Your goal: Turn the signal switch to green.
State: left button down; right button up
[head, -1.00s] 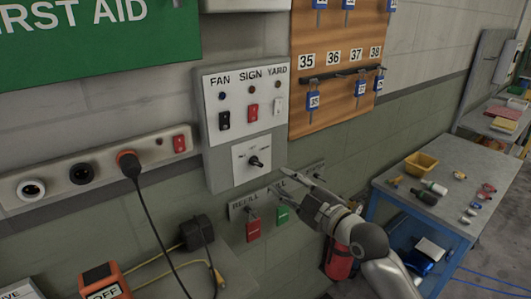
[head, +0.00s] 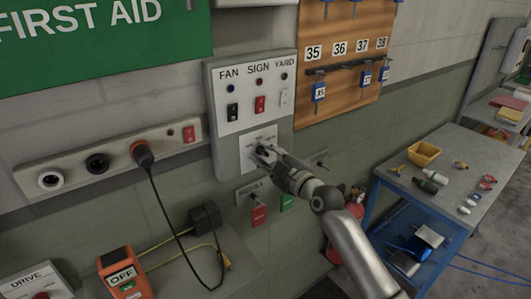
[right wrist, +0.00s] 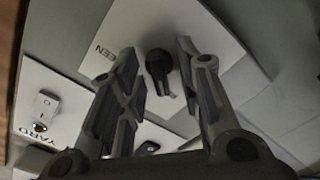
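The signal switch is a black rotary knob (right wrist: 158,66) on a white plate (head: 246,158), below the FAN, SIGN and YARD switches on a grey wall panel. In the head view my right gripper (head: 261,151) is at the plate and partly hides the knob. In the right wrist view my right gripper (right wrist: 157,58) is open, with one finger on each side of the knob and gaps between. The end of a label reading "EEN" (right wrist: 105,52) shows on the plate. Which label the knob points at cannot be told. My left gripper is not in view.
A socket strip (head: 60,172) with a plugged-in cord is left of the panel. A key board (head: 340,85) is up right. A blue-legged table (head: 455,160) with small items stands at right.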

grip_shut()
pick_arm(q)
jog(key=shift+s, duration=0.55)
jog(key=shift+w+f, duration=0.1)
pick_arm(e)
jog(key=shift+m, duration=0.3)
jog(key=m+b, duration=0.1)
jog(key=m, duration=0.1)
jog(key=shift+m, duration=0.4)
jog(key=m, duration=0.5)
jog(key=shift+w, duration=0.1)
jog(key=m, duration=0.5)
jog(key=shift+m, duration=0.4)
pick_arm(q)
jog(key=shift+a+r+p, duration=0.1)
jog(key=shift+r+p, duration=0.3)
jog(key=shift+p, duration=0.45)
pick_arm(e)
jog(key=m, duration=0.5)
jog(key=shift+d+f+m, duration=0.1)
jog(key=shift+m, duration=0.2)
